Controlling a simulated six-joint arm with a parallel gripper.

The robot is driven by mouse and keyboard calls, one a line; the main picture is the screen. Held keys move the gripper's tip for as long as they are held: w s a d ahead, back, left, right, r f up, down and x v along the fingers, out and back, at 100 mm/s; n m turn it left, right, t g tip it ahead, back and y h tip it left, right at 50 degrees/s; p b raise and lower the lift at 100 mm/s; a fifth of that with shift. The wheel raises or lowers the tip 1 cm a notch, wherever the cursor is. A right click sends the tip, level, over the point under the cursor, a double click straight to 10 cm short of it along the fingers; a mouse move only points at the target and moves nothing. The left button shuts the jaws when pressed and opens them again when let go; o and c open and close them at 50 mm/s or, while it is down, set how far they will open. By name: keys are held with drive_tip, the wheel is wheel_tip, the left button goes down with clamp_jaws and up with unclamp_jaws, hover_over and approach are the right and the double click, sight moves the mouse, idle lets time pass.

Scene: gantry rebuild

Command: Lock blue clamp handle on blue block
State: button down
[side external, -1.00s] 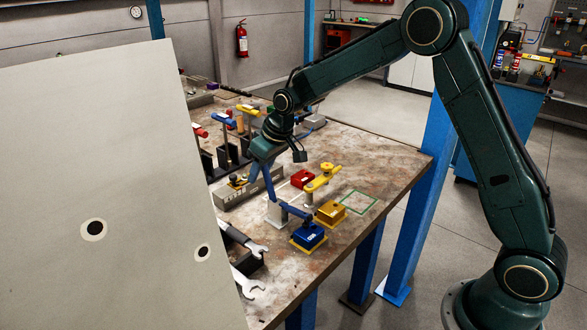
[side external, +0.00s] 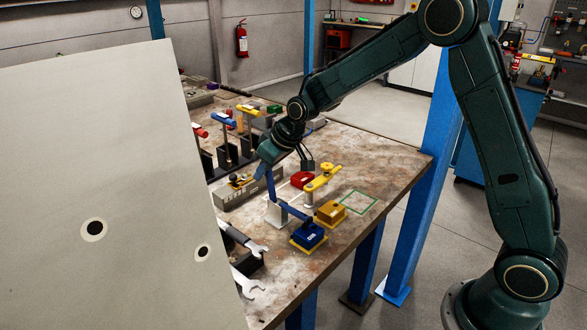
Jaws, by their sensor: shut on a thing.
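The blue clamp handle (side external: 271,187) stands nearly upright above its pale clamp base (side external: 276,214). My gripper (side external: 265,170) is shut on the upper part of this handle; its fingertips are small and partly unclear. The blue clamp arm (side external: 293,210) reaches from the base to the right, over the blue block (side external: 308,236). The block sits on a yellow-edged pad at the table's front. The arm's tip appears to be at the block's top, but I cannot tell whether it presses on it.
A yellow clamp (side external: 322,178) stands behind the yellow block (side external: 330,212); a red block (side external: 302,179) lies beside it. A grey rail (side external: 235,192) and wrenches (side external: 245,240) are at left. A large pale panel (side external: 110,180) hides the table's left. The green outlined square (side external: 359,201) is empty.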

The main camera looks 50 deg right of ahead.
drive_tip(key=shift+s+r+t, duration=0.1)
drive_tip(key=shift+s+t, duration=1)
drive_tip(key=shift+t, duration=0.2)
drive_tip(key=c, duration=1.3)
unclamp_jaws()
drive_tip(key=shift+s+r, duration=0.1)
drive_tip(key=shift+r, duration=0.1)
drive_tip(key=v, duration=1.3)
drive_tip(key=shift+s+d, duration=0.15)
drive_tip(key=shift+s, duration=0.15)
drive_tip(key=shift+s+r, duration=0.1)
drive_tip(key=shift+r, duration=0.05)
